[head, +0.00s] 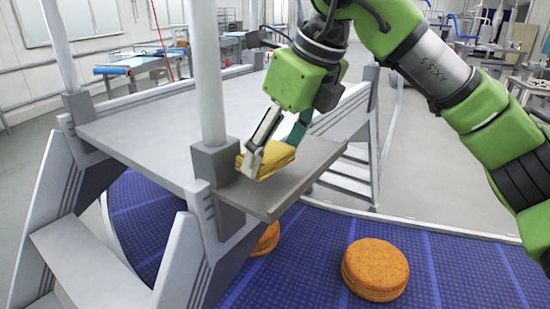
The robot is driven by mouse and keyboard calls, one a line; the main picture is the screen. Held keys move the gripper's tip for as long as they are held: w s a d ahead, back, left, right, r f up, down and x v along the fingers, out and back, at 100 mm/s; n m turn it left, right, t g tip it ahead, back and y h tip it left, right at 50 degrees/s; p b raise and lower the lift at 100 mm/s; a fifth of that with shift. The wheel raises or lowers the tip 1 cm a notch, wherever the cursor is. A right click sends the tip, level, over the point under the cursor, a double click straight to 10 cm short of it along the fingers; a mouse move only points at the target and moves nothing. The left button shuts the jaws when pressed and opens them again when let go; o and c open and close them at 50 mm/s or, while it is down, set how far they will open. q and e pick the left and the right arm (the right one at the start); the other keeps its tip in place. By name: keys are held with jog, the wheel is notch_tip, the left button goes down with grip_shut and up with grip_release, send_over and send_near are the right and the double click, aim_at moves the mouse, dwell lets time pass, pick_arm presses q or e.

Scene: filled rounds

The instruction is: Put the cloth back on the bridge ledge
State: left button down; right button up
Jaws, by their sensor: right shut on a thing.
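The folded yellow cloth (275,157) is at the small grey bridge ledge (300,180), beside the base of a white post. It sits on or just above the ledge; I cannot tell if it touches. My right gripper (258,160) reaches down from above and is shut on the cloth. Its near finger covers part of the cloth's left end. My left gripper is not in view.
The grey bridge (150,125) with white posts and steps spans a blue conveyor belt (460,270). A round orange-brown filled piece (375,269) lies on the belt, and another (266,239) is partly hidden under the ledge. Worktables stand behind.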

aim_at(280, 157)
notch_tip(280, 157, down, 2)
jog(key=shift+f+p, duration=0.1)
jog(key=shift+p, duration=0.5)
jog(key=shift+f, duration=0.3)
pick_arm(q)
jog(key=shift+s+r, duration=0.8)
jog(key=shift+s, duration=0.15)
pick_arm(e)
jog(key=shift+f, duration=0.2)
jog(key=o, duration=1)
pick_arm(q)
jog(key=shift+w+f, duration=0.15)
